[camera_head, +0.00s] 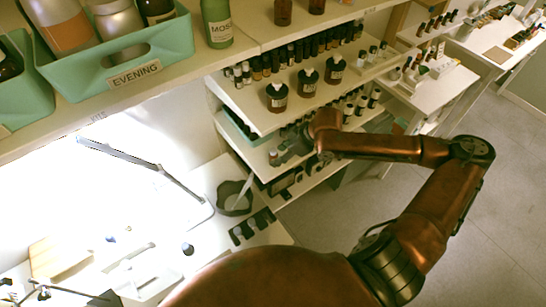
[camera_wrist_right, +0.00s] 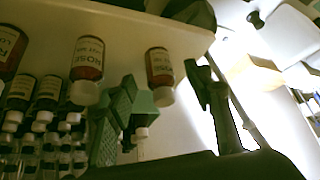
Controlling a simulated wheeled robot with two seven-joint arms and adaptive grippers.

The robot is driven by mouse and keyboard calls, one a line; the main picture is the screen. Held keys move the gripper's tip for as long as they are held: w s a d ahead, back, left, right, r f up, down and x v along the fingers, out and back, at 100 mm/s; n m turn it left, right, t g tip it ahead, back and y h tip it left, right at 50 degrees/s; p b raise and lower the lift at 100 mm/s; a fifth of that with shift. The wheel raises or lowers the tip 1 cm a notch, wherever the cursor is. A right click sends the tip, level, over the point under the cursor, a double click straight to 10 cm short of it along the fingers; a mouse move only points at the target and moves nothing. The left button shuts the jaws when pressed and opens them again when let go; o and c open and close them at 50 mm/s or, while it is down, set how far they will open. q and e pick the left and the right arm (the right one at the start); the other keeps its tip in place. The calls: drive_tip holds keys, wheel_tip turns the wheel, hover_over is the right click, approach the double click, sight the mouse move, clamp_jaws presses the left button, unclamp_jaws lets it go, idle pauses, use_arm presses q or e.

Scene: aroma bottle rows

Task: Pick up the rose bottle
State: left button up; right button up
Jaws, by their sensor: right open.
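In the head view, three dark brown bottles with white tops stand in a row on the middle shelf: a left one (camera_head: 277,97), a middle one (camera_head: 308,83) and a right one (camera_head: 335,69). My right arm reaches in from the right, its end just below and right of the row; its fingers are hard to make out there. The right wrist view appears upside down. There my right gripper (camera_wrist_right: 160,78) is open and empty, a brown labelled bottle (camera_wrist_right: 160,66) showing between its fingers. Another labelled bottle (camera_wrist_right: 87,58) is to the left. I cannot surely read which is rose.
Many small bottles (camera_head: 265,66) stand behind the row. An upper shelf holds a green EVENING caddy (camera_head: 135,75) and a green bottle (camera_head: 217,25). A lit desk with a lamp arm (camera_head: 120,154) is at lower left. Open floor (camera_head: 490,220) lies at right.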

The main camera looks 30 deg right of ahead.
sight(277, 156)
drive_tip(key=x, duration=0.3)
drive_tip(key=shift+w, duration=0.15)
drive_tip(key=c, duration=0.3)
use_arm(q)
drive_tip(key=shift+w, duration=0.5)
use_arm(e)
drive_tip(key=c, duration=1)
